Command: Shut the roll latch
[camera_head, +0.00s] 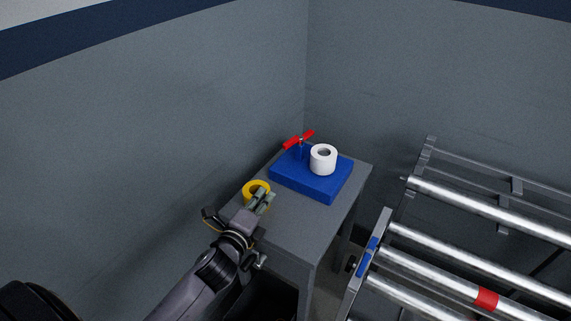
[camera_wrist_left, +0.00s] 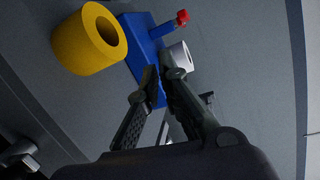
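The roll latch stands on a blue block (camera_head: 311,181) at the far end of a small grey table. Its red handle (camera_head: 298,139) sits on a thin post at the block's back left, beside an upright white roll (camera_head: 323,159). In the left wrist view the red end (camera_wrist_left: 182,17), the white roll (camera_wrist_left: 180,57) and the blue block (camera_wrist_left: 140,42) lie beyond my fingers. My left gripper (camera_head: 264,199) is over the table, short of the block, with a narrow gap between its fingertips (camera_wrist_left: 158,68); nothing shows held. My right gripper is not in view.
A yellow ring-shaped roll (camera_head: 254,187) is on the table (camera_head: 296,229) close beside my left gripper. Grey walls meet behind the table. A frame of metal rollers (camera_head: 470,215) stands to the right. The table's near part looks clear.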

